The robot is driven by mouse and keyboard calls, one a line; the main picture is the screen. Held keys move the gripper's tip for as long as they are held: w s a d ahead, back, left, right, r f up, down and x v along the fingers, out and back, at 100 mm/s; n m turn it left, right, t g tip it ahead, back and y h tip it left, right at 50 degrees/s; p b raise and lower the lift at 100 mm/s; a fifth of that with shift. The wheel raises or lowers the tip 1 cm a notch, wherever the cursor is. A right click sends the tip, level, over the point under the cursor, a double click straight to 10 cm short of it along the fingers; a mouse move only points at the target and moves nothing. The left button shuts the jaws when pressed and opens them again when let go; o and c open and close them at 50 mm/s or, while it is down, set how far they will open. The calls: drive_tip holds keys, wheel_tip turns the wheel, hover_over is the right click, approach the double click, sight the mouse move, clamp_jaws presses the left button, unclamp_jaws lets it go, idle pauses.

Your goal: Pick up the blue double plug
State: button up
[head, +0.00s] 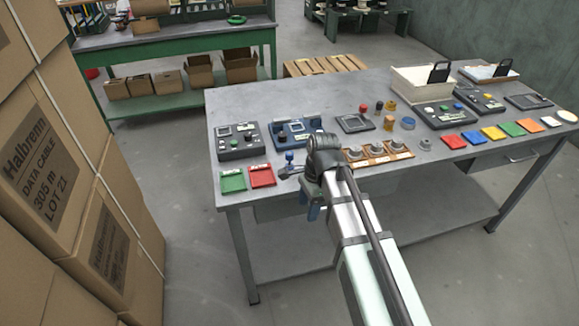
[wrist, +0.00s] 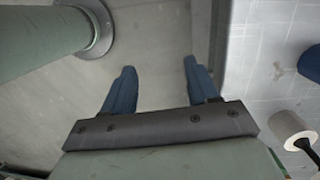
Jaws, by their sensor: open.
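A small blue piece (head: 289,157), which may be the blue double plug, stands near the table's front edge, just right of the red tray. It is too small to make out its two parts, and my arm is close beside it. In the wrist view a rounded blue thing (wrist: 311,64) is cut off by the right edge; I cannot tell if it is the same piece. My gripper (head: 313,214) hangs at the table's front edge, partly hidden by my arm. In the wrist view its blue fingers (wrist: 158,72) are apart, with only floor between them.
The grey table (head: 232,106) carries a green tray (head: 232,181), a red tray (head: 262,176), dark control boxes (head: 238,142), an orange strip with knobs (head: 377,153) and several coloured tiles. Stacked cartons (head: 45,160) stand at the left. A pale surface edge lies right of my fingers.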

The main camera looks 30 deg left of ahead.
drive_tip(key=a+r+m, duration=0.1)
drive_tip(key=a+r, duration=0.2)
drive_tip(key=r, duration=0.2)
drive_tip(key=m+t+y, duration=0.2)
drive_tip(key=m+y, duration=0.2)
drive_tip(key=m, duration=0.6)
approach(291, 153)
drive_tip(key=x, duration=0.7)
drive_tip(key=shift+s+a+r, duration=0.1)
drive_tip(key=shift+a+r, duration=0.1)
drive_tip(key=shift+a, duration=0.15)
drive_tip(key=shift+d+x, duration=0.15)
drive_tip(key=shift+x, duration=1.35)
drive_tip(key=shift+d+x, duration=0.2)
drive_tip(key=shift+x, duration=1.25)
drive_tip(key=shift+f, duration=0.2)
drive_tip(key=shift+c, duration=0.4)
clamp_jaws()
